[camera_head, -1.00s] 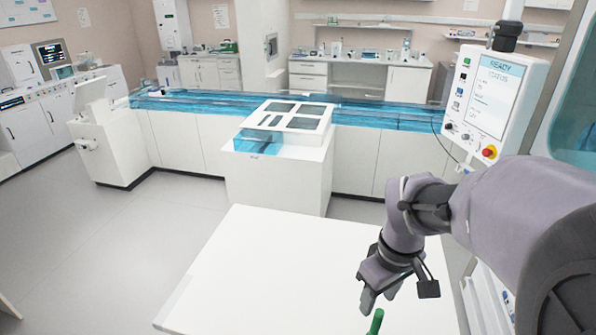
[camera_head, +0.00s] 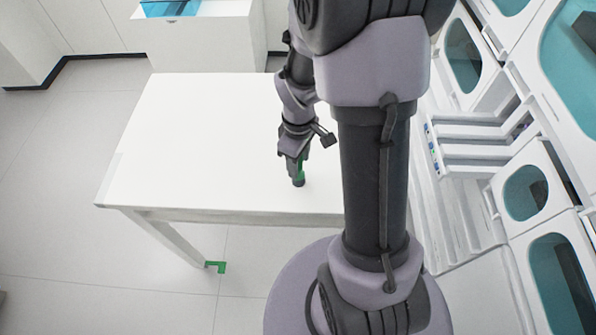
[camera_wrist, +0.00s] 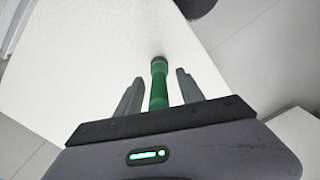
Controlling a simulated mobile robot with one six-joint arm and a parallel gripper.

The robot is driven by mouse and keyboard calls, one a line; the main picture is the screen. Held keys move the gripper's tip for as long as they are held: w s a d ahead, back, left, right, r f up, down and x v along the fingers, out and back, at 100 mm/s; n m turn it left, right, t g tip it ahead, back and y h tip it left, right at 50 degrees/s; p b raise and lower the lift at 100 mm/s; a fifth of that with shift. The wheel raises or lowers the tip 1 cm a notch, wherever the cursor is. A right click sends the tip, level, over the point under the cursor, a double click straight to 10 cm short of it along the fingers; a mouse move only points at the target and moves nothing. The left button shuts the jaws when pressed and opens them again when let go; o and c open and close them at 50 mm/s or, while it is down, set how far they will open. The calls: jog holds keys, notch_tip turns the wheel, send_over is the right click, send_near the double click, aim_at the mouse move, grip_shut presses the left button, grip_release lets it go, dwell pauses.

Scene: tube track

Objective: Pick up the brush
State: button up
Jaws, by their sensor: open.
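The brush shows as a green handle with a dark end (camera_wrist: 159,88) in the wrist view, at the white table. It lies between the two open fingers of my gripper (camera_wrist: 158,92), with a gap to each finger. In the head view the brush (camera_head: 299,176) shows as a small green and dark piece at my gripper (camera_head: 296,160), near the table's front edge. Its other end is hidden by my gripper.
The white table (camera_head: 190,140) is otherwise bare where visible. White cabinets with teal windows (camera_head: 525,192) stand close on the right. A green piece (camera_head: 216,266) shows by a table leg on the floor. A white unit (camera_head: 200,45) stands behind the table.

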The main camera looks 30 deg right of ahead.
jog(key=shift+d+f, duration=0.1)
jog(key=shift+f, duration=0.65)
jog(key=shift+c, duration=0.5)
grip_shut()
jog(key=shift+r, duration=0.15)
